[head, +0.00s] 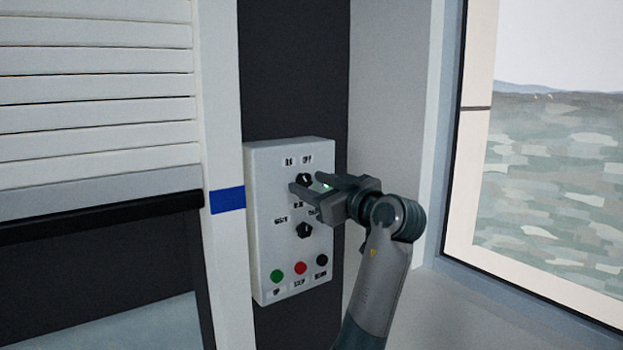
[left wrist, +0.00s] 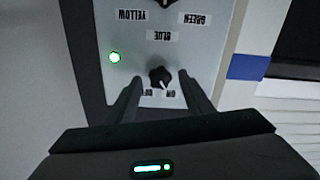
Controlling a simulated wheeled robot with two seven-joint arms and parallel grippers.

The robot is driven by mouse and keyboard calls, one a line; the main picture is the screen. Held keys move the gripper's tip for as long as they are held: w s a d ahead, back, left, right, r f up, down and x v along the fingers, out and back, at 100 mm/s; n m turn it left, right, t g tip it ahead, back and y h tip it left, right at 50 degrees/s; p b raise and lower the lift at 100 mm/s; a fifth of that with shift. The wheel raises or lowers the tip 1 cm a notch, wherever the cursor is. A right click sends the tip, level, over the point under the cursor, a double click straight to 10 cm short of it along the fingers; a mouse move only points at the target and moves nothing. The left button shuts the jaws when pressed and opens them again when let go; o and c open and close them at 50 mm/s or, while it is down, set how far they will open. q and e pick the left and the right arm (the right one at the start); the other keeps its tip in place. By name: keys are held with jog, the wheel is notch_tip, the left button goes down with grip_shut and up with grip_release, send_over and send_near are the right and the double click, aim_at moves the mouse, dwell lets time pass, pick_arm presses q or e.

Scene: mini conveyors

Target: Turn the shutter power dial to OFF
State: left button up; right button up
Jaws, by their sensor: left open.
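The shutter power dial (head: 303,178) is a black knob near the top of a light grey control box (head: 262,215). It also shows in the left wrist view (left wrist: 160,76), upside down, with its ON and OFF labels below it. Its white pointer mark seems to lean toward the ON side. My left gripper (head: 307,184) is open, with one finger on each side of the dial; in the left wrist view its fingers (left wrist: 156,82) flank the knob with gaps. Contact cannot be told. My right gripper is not in view.
A lit green lamp (left wrist: 115,57) sits beside the dial. A second black dial (head: 304,231) is lower on the box, above the green (head: 278,276), red (head: 301,268) and black (head: 322,261) buttons. A slatted shutter (head: 95,90) stands at left, a window (head: 550,170) at right.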

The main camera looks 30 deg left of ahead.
pick_arm(q)
jog(key=shift+w+a, duration=0.1)
jog(key=shift+a, duration=0.1)
jog(key=c, duration=1.1)
